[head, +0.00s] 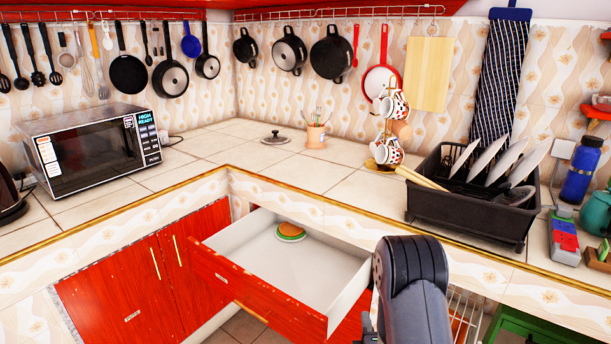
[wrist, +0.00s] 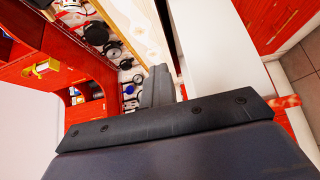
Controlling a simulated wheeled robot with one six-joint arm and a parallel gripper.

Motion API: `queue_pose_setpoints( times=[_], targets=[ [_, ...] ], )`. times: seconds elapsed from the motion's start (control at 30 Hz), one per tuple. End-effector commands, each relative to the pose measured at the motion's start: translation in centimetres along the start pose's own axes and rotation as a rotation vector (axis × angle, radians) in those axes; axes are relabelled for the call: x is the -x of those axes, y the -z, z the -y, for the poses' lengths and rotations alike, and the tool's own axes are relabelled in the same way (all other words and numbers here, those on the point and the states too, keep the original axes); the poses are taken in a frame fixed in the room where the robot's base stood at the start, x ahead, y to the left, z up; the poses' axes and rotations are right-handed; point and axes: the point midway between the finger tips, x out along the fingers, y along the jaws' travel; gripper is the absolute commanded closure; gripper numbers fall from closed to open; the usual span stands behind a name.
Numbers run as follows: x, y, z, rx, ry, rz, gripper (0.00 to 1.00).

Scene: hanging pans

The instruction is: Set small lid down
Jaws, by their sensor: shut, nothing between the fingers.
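A small lid (head: 275,138) with a dark knob lies on the tiled counter (head: 340,175) near the back corner, left of a small utensil pot. It lies flat, knob up. My gripper (wrist: 158,78) shows in the wrist view as dark fingers pressed together, shut and empty. It is apart from the lid, and I cannot make out the lid in the wrist view. In the head view my dark arm rises at the lower right, in front of the counter, and the fingertips are hidden there.
An open drawer (head: 345,267) juts out below the counter, with an orange and green item (head: 290,231) inside. A microwave (head: 88,145) stands left, a utensil pot (head: 316,134) behind, a dish rack (head: 470,205) right. Pans (head: 332,58) hang above. Counter around the lid is mostly free.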

Motion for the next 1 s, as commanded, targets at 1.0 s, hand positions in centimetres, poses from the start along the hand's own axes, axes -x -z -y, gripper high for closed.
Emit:
queue_pose_setpoints(
  times=[1.0],
  targets=[
    [2.1, 0.0, -11.9, 0.0, 0.0, 0.0, 1.0]
  ],
)
